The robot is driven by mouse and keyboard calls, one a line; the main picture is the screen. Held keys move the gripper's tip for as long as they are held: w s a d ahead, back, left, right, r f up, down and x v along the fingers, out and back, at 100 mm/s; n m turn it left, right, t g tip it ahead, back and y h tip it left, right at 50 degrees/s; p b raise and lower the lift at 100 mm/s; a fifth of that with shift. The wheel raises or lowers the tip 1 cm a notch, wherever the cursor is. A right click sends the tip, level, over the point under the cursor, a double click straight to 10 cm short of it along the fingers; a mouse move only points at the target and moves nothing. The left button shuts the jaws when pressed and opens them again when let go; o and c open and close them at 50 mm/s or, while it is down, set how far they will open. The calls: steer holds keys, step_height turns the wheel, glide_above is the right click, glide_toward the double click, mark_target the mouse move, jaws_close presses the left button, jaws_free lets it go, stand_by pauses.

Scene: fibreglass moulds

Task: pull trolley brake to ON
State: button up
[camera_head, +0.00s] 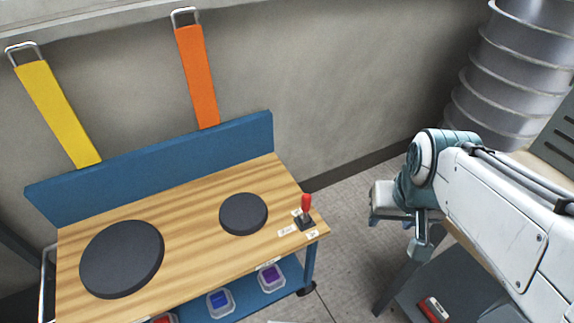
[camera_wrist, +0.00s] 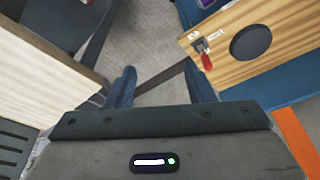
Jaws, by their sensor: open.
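The trolley (camera_head: 180,200) has a wooden top and a blue back panel. Its brake lever (camera_head: 306,204) has a red handle on a dark base at the top's right corner, with small white labels beside it; their text is too small to read. In the head view the handle stands roughly upright. The lever also shows in the wrist view (camera_wrist: 206,60), right of the fingers. My gripper (camera_head: 418,245) hangs to the right of the trolley, apart from the lever. In the wrist view its two fingers (camera_wrist: 160,85) are spread, with only floor and a dark strip between them.
Two dark discs (camera_head: 122,259) (camera_head: 243,214) lie on the trolley top. Blue and purple containers (camera_head: 220,302) (camera_head: 270,277) sit on its lower shelf. Yellow and orange straps (camera_head: 55,110) (camera_head: 197,75) hang behind. A second bench is beneath my arm. Grey ducting (camera_head: 510,70) stands at the back right.

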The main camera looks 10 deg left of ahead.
steer(key=w+a+f+n+b, duration=0.1)
steer(key=w+a+f+b, duration=0.5)
steer(key=w+f+b, duration=0.45)
steer(key=n+t+b, duration=0.1)
steer(key=b, duration=0.1)
glide_toward(306, 201)
steer(key=shift+y, duration=0.3)
steer(key=x, duration=0.4)
steer(key=b+x, duration=0.1)
steer(key=x, duration=0.4)
steer(key=w+b+x, duration=0.1)
steer(key=x, duration=0.3)
steer(key=shift+w+d, duration=0.15)
steer(key=shift+d, duration=0.15)
jaws_close()
steer(key=shift+d+b, duration=0.1)
steer(key=shift+b, duration=0.25)
